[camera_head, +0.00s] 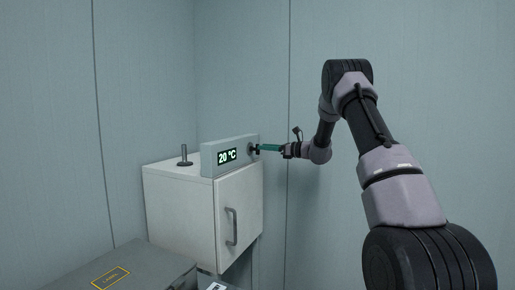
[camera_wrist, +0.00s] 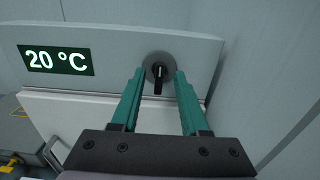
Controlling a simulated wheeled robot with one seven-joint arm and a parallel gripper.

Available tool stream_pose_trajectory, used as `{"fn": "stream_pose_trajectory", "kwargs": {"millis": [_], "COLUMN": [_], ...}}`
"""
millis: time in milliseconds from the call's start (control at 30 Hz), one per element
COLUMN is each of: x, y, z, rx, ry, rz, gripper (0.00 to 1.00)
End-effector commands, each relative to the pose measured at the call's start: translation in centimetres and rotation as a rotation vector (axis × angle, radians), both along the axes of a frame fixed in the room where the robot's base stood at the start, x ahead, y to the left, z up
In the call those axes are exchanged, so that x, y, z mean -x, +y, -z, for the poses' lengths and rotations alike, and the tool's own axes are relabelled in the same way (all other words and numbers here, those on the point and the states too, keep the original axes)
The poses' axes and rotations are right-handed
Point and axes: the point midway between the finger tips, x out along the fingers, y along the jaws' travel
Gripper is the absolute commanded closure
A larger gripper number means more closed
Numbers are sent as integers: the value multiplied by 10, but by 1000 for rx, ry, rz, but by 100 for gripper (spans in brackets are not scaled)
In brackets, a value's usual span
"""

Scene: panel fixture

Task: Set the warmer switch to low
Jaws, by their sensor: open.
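The warmer's switch is a small black knob (camera_wrist: 158,80) on a round grey plate (camera_wrist: 160,60), at the right end of the display panel (camera_wrist: 198,48). In the wrist view its black bar points straight down. My gripper (camera_wrist: 160,78) has green fingers, open, with one finger on each side of the knob. I cannot tell whether they touch it. The display (camera_wrist: 58,61) reads 20 °C. In the head view the panel (camera_head: 209,163) stands on a white cabinet (camera_head: 180,205), and my gripper (camera_head: 259,149) reaches the knob from the right; the knob is mostly hidden there.
The cabinet's door has a grey handle (camera_head: 231,227) below the panel. A short grey post (camera_head: 184,155) stands on the cabinet top. A grey case (camera_head: 135,262) with a yellow-edged label lies at the lower left. Walls close in behind; the space right of the cabinet is free.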

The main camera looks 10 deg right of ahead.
Motion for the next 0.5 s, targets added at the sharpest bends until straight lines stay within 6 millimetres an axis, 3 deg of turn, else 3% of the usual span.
{"fn": "stream_pose_trajectory", "kwargs": {"millis": [200,500], "x": [-19,-25], "y": [26,34], "z": [0,0], "rx": [3,2], "ry": [0,-1], "rz": [-1,1], "gripper": [55,55]}}
